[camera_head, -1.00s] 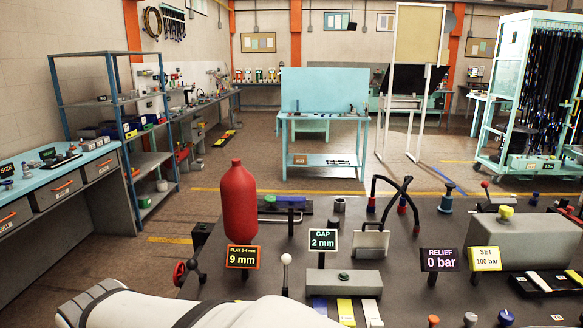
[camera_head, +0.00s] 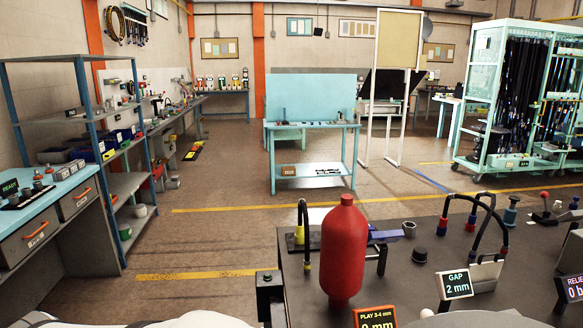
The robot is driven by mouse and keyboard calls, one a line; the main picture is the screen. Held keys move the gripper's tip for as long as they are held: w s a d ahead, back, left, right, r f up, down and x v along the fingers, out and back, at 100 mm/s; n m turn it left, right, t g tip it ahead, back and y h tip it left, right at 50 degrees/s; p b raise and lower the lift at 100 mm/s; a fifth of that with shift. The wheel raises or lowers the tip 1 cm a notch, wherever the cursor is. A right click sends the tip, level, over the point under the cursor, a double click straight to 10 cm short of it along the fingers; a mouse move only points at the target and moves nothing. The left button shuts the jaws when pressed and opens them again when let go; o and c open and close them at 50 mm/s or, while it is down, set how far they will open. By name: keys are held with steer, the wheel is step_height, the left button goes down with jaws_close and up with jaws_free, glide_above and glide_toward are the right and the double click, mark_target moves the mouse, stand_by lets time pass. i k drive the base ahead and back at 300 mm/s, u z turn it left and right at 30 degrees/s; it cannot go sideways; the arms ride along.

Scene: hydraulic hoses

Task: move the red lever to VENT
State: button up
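A small lever with a red ball knob (camera_head: 544,195) stands at the far right of the dark bench, leaning slightly in the picture. Its base is dark and small, and no VENT mark can be read near it. My gripper is outside the view. Part of my white arm shows at the bottom left edge, well away from the lever.
A red bottle (camera_head: 342,252) stands at the near left of the bench (camera_head: 415,275). Black hoses (camera_head: 468,205) arch up between it and the lever. Signs for GAP (camera_head: 456,284), PLAY (camera_head: 376,318) and RELIEF (camera_head: 574,288) stand in front. Open floor lies left of the bench.

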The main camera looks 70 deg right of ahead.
mark_target(544, 194)
steer(key=i, duration=1.75)
steer(key=z, duration=2.7)
steer(key=i, duration=3.65)
steer(key=z, duration=1.25)
